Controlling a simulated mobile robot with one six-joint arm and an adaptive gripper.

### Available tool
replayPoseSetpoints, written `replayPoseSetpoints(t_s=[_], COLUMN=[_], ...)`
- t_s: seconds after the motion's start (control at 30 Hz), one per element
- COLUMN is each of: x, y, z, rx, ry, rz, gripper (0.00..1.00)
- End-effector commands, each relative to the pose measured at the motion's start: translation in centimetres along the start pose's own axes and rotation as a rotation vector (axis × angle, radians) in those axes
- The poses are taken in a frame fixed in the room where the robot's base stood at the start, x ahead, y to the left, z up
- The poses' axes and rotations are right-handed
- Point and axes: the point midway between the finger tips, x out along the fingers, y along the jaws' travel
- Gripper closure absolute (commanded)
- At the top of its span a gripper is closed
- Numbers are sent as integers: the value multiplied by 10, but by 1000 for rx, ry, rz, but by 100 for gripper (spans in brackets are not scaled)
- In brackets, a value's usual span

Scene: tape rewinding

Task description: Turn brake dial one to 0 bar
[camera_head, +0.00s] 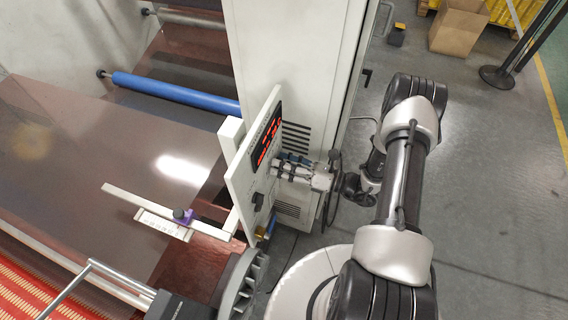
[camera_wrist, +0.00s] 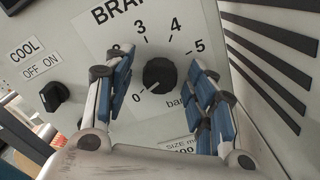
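The brake dial (camera_wrist: 159,74) is a round black knob on a white scale plate marked "BRA…", with 0, 3, 4, 5 and "bar" visible. My gripper (camera_wrist: 158,68) is open, with one blue-padded finger on each side of the dial and a visible gap to both sides. The left finger covers part of the scale. In the head view my gripper (camera_head: 287,165) is at the face of the control panel (camera_head: 240,183), and the dial is hidden there.
A black COOL OFF/ON switch (camera_wrist: 54,96) is left of the dial. A red digital display (camera_head: 267,143) sits above my gripper on the panel. Vent slots (camera_wrist: 265,65) are to the right. A ruler arm with a purple clamp (camera_head: 182,215) and a blue roller (camera_head: 175,93) lie left of the panel.

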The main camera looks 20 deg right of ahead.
Motion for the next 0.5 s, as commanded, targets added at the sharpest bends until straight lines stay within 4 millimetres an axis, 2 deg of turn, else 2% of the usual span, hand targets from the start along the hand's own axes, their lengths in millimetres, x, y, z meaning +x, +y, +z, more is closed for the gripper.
replayPoseSetpoints(t_s=[0.07, 0.5], x=[0, 0], y=[0, 0], z=[0, 0], rx=[0, 0], ry=[0, 0], rz=[0, 0], gripper=[54, 84])
